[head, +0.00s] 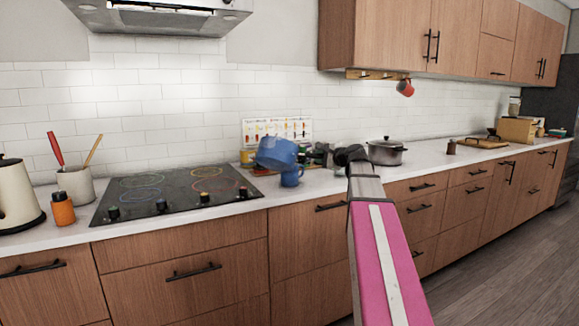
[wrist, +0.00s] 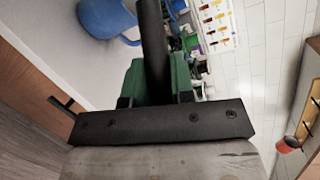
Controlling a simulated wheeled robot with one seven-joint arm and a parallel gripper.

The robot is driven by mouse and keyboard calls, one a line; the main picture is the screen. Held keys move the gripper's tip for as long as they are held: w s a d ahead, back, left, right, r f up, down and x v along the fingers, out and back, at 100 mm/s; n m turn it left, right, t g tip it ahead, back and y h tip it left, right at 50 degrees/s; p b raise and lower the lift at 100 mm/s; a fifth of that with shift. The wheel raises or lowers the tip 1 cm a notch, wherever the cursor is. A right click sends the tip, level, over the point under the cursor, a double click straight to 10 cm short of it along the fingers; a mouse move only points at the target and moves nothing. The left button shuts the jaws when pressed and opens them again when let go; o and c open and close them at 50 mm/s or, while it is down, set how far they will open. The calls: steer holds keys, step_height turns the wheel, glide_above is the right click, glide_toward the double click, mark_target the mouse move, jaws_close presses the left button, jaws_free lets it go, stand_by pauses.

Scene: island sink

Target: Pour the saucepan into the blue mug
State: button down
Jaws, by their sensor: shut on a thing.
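The blue saucepan (head: 277,152) is held tilted over the blue mug (head: 291,179), with its body just above the mug in the head view. The mug stands upright on the counter near its front edge. My gripper (head: 322,153) is to the right of the saucepan. In the wrist view my gripper (wrist: 153,80) is shut on the saucepan's dark handle (wrist: 151,35), which runs up out of the frame. The mug shows at the top left of the wrist view (wrist: 103,17). I cannot see the saucepan's inside or anything flowing.
A cooktop (head: 170,190) lies left of the mug. A grey lidded pot (head: 386,152) stands to the right, beyond my arm. Several small jars and a chart (head: 277,129) are behind. A red mug (head: 405,87) hangs under the cabinet. A utensil crock (head: 75,184) stands far left.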

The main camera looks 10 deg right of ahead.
steer(key=shift+w+d+m+g, duration=0.15)
steer(key=shift+w+m+g, duration=0.1)
steer(key=shift+m+g, duration=0.4)
steer(key=shift+f+m, duration=0.3)
steer(key=shift+m, duration=0.05)
steer(key=shift+f+m+g, duration=0.25)
steer(key=shift+f+m, duration=0.05)
steer(key=shift+f, duration=0.15)
